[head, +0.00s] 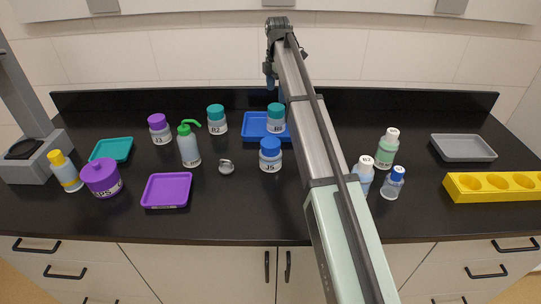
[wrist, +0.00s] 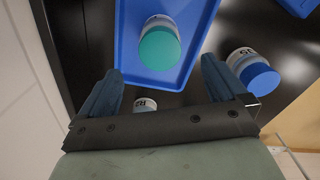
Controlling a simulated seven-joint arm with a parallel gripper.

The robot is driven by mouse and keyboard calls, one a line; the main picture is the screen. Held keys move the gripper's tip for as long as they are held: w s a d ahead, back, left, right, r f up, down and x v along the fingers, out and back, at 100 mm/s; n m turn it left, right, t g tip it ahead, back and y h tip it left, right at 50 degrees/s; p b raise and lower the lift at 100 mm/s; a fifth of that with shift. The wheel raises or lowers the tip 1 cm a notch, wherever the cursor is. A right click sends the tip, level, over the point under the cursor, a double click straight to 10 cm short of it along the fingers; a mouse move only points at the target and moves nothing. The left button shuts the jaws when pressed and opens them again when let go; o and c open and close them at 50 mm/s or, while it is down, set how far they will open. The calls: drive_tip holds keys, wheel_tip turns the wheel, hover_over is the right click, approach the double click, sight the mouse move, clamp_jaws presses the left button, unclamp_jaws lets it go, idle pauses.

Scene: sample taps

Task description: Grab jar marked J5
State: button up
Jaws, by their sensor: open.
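The jar marked J5 (head: 270,157) has a blue cap and a white label, and stands upright on the black bench, just in front of the blue tray. In the wrist view jar J5 (wrist: 258,76) is at the right, outside and beyond the right finger. My gripper (wrist: 160,88) is open with nothing between its fingers. In the head view my gripper (head: 269,80) is raised above the back of the bench, behind and above J5, apart from it.
A teal-capped jar (head: 276,119) stands in the blue tray (head: 254,131) behind J5; it also shows in the wrist view (wrist: 160,46). Jar B2 (head: 217,121), a green-topped wash bottle (head: 189,149) and a small metal ring-like item (head: 226,167) are left of J5. Bench in front of J5 is clear.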

drive_tip(key=shift+s+a+r, duration=0.1)
drive_tip(key=shift+a+r, duration=0.05)
drive_tip(key=shift+a, duration=0.3)
drive_tip(key=shift+s+a+r, duration=0.35)
drive_tip(key=shift+a+r, duration=0.1)
drive_tip(key=shift+a, duration=0.2)
drive_tip(key=s+a+r, duration=0.2)
drive_tip(key=s, duration=0.4)
drive_tip(key=m, duration=0.2)
hover_over(271, 153)
drive_tip(key=w, duration=0.4)
drive_tip(key=shift+s+a+f, duration=0.15)
drive_tip(key=shift+s+f, duration=0.1)
drive_tip(key=shift+f, duration=0.4)
drive_tip(key=shift+s+m, duration=0.1)
drive_tip(key=shift+m, duration=0.4)
drive_tip(key=shift+f+m, duration=0.25)
drive_tip(key=shift+m, duration=0.05)
drive_tip(key=shift+s+f, duration=0.1)
drive_tip(key=shift+f, duration=6.55)
